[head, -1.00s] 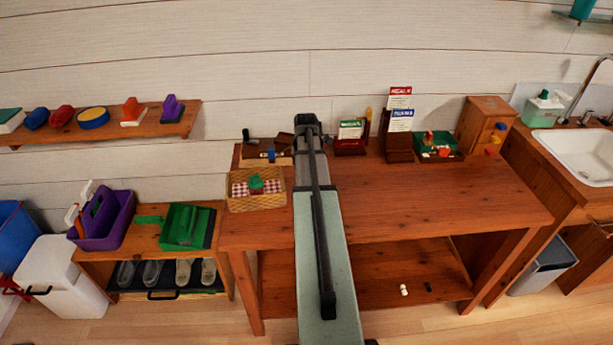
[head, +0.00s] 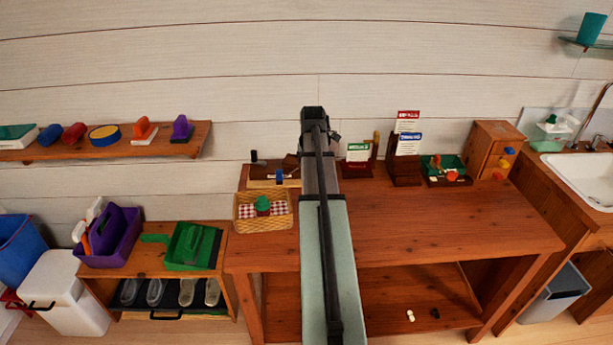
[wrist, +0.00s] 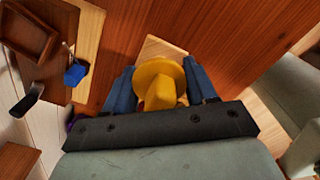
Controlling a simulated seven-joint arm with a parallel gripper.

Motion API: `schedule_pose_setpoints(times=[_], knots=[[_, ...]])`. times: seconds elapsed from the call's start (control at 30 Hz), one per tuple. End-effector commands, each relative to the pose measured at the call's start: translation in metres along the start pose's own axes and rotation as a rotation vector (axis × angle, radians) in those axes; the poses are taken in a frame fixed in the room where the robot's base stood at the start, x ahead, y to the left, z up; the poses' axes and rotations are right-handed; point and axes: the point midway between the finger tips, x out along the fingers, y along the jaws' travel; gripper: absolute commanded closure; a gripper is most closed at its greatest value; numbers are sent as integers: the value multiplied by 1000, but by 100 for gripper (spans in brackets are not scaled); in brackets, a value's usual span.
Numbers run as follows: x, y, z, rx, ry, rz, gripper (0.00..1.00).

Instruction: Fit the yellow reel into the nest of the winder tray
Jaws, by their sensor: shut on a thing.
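The yellow reel (wrist: 158,82) is held between the two blue fingers of my gripper (wrist: 162,90) in the wrist view. It has a round flange and a narrower block-like part facing the camera. In the head view my arm hides the reel and the fingers. What looks like the winder tray (head: 268,183) stands at the back left of the desk, left of my arm. In the wrist view its pale wooden edge (wrist: 88,45) and brown inside lie to the left of the reel, apart from it. I cannot make out the nest clearly.
A blue tag-like piece (wrist: 75,73) and a black knob (wrist: 27,101) show at the tray. A wicker basket (head: 262,222) with a checked cloth stands in front of it. Card holders (head: 357,168) and a wooden cabinet (head: 490,148) stand to the right. The desk's middle right is clear.

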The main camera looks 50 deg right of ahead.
Motion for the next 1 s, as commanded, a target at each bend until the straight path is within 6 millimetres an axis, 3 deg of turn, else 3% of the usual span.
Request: schedule_pose_setpoints(times=[0.17, 0.43, 0.6, 0.8, 1.0], knots=[[-15, 32, -6, -35, -8, 10, 74], [-43, 115, 21, -57, -16, 21, 74], [-60, 161, 44, 16, -14, 20, 74], [-67, 190, 64, 187, -6, 8, 74], [-66, 185, 62, 327, -2, 0, 74]])
